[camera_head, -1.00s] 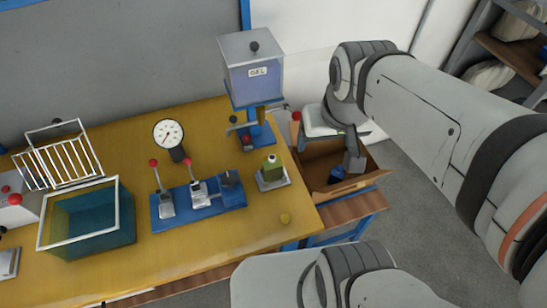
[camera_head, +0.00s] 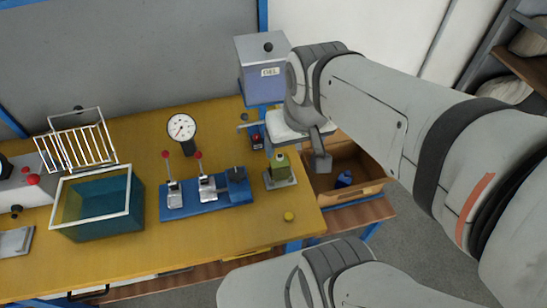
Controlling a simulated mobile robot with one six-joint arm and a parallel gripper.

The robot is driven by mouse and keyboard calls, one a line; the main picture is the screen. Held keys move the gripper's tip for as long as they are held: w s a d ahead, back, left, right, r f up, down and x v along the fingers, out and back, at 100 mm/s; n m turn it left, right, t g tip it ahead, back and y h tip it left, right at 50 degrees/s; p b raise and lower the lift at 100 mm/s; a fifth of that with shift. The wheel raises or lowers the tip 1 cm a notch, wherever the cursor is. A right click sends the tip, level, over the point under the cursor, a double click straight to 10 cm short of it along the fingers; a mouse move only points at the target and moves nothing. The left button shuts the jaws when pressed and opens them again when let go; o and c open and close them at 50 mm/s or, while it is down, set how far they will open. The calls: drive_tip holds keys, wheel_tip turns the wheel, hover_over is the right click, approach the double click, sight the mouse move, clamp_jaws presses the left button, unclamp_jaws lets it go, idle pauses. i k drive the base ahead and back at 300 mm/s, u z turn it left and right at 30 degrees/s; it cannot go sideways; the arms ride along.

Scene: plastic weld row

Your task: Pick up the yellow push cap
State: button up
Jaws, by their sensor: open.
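The yellow push cap (camera_head: 289,216) is a small round piece lying on the yellow table, close to its front right corner. It stands apart from other things. My gripper (camera_head: 300,152) hangs above the table's right edge, behind the cap and higher up, beside the cardboard box. One grey finger shows clearly; the other is mostly hidden by the hand. The gripper is open and does not touch the cap.
A green block on a grey base (camera_head: 280,172) stands just behind the cap. A blue clamp fixture (camera_head: 207,194) and a teal tank (camera_head: 98,214) are to the left. The gel dispenser (camera_head: 262,75) stands at the back. A cardboard box (camera_head: 372,190) holds a blue item (camera_head: 344,179).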

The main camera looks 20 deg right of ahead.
sight(288, 217)
drive_tip(key=z, duration=0.05)
drive_tip(key=k, duration=0.5)
drive_tip(key=u, duration=1.4)
drive_tip(key=k, duration=1.15)
drive_tip(key=z, duration=0.75)
drive_tip(key=i, duration=1)
drive_tip(key=z, duration=0.05)
